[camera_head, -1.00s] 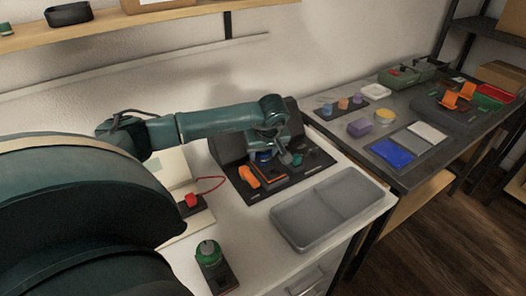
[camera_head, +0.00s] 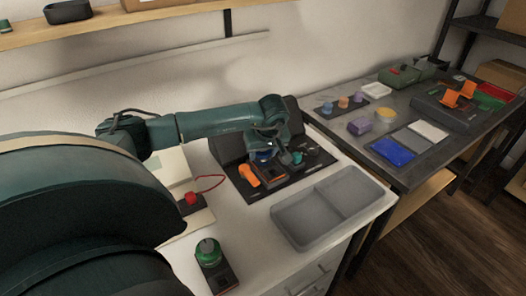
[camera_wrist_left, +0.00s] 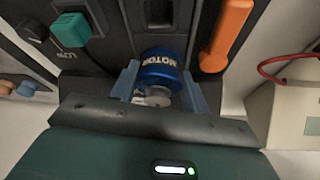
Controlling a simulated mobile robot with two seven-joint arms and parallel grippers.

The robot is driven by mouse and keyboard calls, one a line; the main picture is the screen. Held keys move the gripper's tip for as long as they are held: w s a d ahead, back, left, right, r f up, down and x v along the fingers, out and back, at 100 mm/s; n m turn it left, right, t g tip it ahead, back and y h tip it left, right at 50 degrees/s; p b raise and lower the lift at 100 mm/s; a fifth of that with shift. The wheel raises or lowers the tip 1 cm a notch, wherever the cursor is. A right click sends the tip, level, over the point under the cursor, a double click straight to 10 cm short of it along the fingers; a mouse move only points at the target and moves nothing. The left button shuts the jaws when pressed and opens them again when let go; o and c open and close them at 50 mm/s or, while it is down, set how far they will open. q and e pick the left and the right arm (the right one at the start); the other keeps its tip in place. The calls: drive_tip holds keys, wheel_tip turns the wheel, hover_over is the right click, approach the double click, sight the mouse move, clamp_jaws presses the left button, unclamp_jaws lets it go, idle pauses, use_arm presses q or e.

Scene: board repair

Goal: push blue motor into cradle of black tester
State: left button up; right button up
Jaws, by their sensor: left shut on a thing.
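The blue motor (camera_wrist_left: 160,72), with white lettering and a silver end, sits between the two fingers of my left gripper (camera_wrist_left: 160,78) in the left wrist view. The fingers are shut on its sides. The motor is at the near end of a dark channel in the black tester (camera_wrist_left: 110,45); how deep it sits in the cradle I cannot tell. In the head view, my left gripper (camera_head: 266,155) is over the black tester (camera_head: 276,190), and the motor is mostly hidden. The tester carries an orange lever (camera_head: 249,175) and a teal button (camera_head: 297,157). My right gripper is not in view.
A grey two-part tray (camera_head: 310,222) lies right of the tester. A green round part on a dark base (camera_head: 208,250) stands in front. A box with a red button and red wire (camera_head: 191,198) is at the left. A second grey table (camera_head: 430,170) holds several parts.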

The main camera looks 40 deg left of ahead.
use_arm(q)
drive_tip(key=shift+f, duration=0.1)
idle(0.3)
drive_tip(key=o, duration=1.4)
drive_tip(key=shift+c, duration=0.2)
drive_tip(key=shift+r+p, duration=1.05)
drive_tip(key=shift+r, duration=0.45)
drive_tip(key=shift+r, duration=0.1)
drive_tip(key=shift+r+p, duration=2.25)
drive_tip(key=shift+r, duration=0.65)
